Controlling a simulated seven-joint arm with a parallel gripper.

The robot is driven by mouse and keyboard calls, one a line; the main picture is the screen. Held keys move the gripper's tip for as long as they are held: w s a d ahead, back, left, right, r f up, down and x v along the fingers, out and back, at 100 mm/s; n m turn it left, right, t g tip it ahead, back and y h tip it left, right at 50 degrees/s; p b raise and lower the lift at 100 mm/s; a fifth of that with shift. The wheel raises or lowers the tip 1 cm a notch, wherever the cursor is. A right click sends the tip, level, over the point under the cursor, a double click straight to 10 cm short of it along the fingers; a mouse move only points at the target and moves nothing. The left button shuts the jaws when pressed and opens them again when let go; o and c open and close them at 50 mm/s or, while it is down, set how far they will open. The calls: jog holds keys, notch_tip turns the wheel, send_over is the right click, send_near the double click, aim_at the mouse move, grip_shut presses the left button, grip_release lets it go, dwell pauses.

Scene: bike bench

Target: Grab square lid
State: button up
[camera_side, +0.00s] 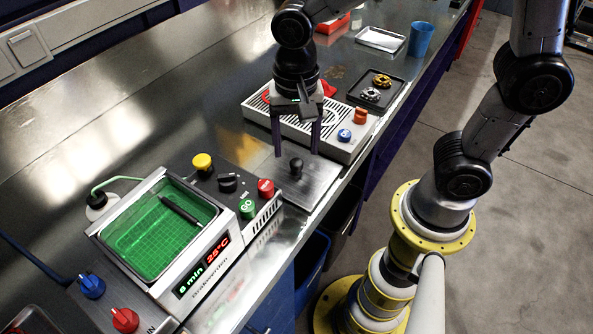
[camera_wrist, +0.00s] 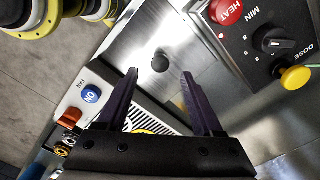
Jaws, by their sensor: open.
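The square lid (camera_side: 318,185) is a flat metal plate with a black round knob (camera_side: 296,166) near its middle. It lies on the bench between the green bath unit and the grilled unit. In the wrist view the lid (camera_wrist: 133,57) shows ahead of the fingers, with its knob (camera_wrist: 160,62) between and beyond the fingertips. My gripper (camera_side: 297,153) points down over the lid with its two dark fingers spread. In the wrist view my gripper (camera_wrist: 159,74) is open and empty. The exact gap between fingertips and knob is hard to tell.
The bath (camera_side: 158,232) with green liquid, a dark stick-like object (camera_side: 180,211) and control knobs stands left of the lid. The grilled unit (camera_side: 262,117) with blue and orange knobs stands behind it. A dark tray (camera_side: 376,92) and blue cup (camera_side: 420,39) are farther back.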

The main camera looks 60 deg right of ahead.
aim_at(296, 160)
jog(key=shift+s+a+f, duration=0.1)
jog(key=shift+f, duration=1.6)
grip_shut()
